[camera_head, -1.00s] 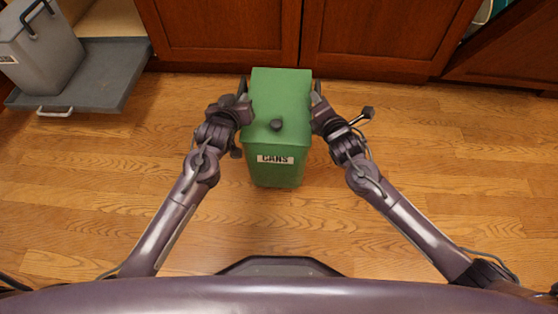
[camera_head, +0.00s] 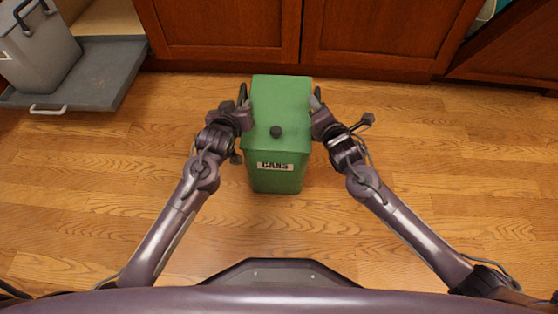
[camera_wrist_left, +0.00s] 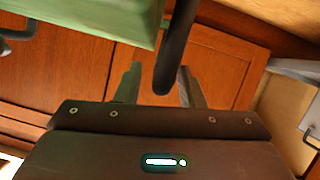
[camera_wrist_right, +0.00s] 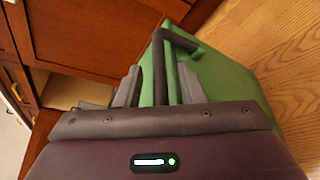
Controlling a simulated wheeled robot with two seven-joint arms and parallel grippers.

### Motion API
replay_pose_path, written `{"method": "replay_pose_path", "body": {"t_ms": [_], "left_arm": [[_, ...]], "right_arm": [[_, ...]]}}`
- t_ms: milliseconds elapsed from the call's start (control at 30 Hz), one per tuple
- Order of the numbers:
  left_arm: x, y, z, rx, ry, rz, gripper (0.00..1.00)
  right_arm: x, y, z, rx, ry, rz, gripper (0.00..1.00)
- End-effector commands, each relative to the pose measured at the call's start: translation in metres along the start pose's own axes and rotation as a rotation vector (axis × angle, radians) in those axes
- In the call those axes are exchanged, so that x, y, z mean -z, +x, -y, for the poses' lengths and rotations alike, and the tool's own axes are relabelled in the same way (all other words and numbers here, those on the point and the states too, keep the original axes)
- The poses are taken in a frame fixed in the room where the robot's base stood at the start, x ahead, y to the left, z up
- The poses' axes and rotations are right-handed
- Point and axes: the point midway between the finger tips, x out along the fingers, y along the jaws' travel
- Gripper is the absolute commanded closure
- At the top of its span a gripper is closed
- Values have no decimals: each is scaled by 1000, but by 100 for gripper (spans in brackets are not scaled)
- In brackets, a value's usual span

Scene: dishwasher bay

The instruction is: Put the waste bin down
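The green waste bin (camera_head: 280,105), with a "CANS" label and a dark knob on its lid, stands upright between my two arms. Its base is over the wood floor; I cannot tell whether it touches. My left gripper (camera_head: 243,97) is at its left side. In the left wrist view, its fingers (camera_wrist_left: 160,85) are spread with a black handle (camera_wrist_left: 175,50) between them. My right gripper (camera_head: 317,99) is at the bin's right side. In the right wrist view, its fingers (camera_wrist_right: 160,85) are spread around the other black handle (camera_wrist_right: 160,65). The fingertips' contact is not clear.
Wooden cabinets (camera_head: 380,35) close off the back. A grey pull-out tray (camera_head: 105,80) with a grey bin (camera_head: 40,55) on it juts out at the upper left. The wood floor (camera_head: 450,170) is clear to the right and in front of the bin.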

Motion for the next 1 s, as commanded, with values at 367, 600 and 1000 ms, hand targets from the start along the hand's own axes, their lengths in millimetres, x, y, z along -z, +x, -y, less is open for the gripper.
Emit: {"method": "replay_pose_path", "body": {"t_ms": [367,600,1000], "left_arm": [[-1,-16,0,-2,2,0,65],[-1,-65,-1,-2,1,2,65],[0,-118,0,-1,0,1,65]], "right_arm": [[1,0,0,-1,0,-1,65],[1,0,0,-1,0,-1,65],[1,-1,0,0,0,-2,65]]}}
